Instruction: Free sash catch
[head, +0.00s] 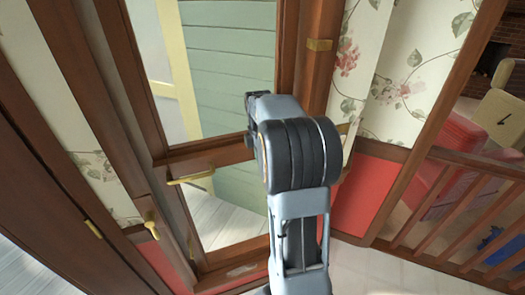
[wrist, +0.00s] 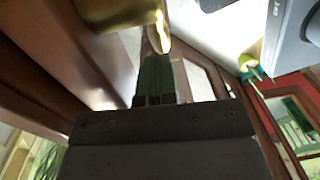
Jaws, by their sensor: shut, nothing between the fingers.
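A glazed sash in a brown wooden frame (head: 217,152) fills the left middle of the head view. A brass lever (head: 190,177) sits on its middle rail, and a second brass handle (head: 151,225) is on the post lower left. I cannot tell which is the catch. In the wrist view a large brass piece (wrist: 115,14) is very close at the top. My gripper (wrist: 158,62) is shut and empty, its tips just below the brass; contact is unclear. My arm hides the gripper in the head view.
Floral wallpaper (head: 400,85) over red panelling covers the wall to the right. A wooden railing (head: 455,205) stands at the right, with red furniture (head: 455,150) behind it. Green boards (head: 232,80) show through the glass. Pale floor lies at the lower right.

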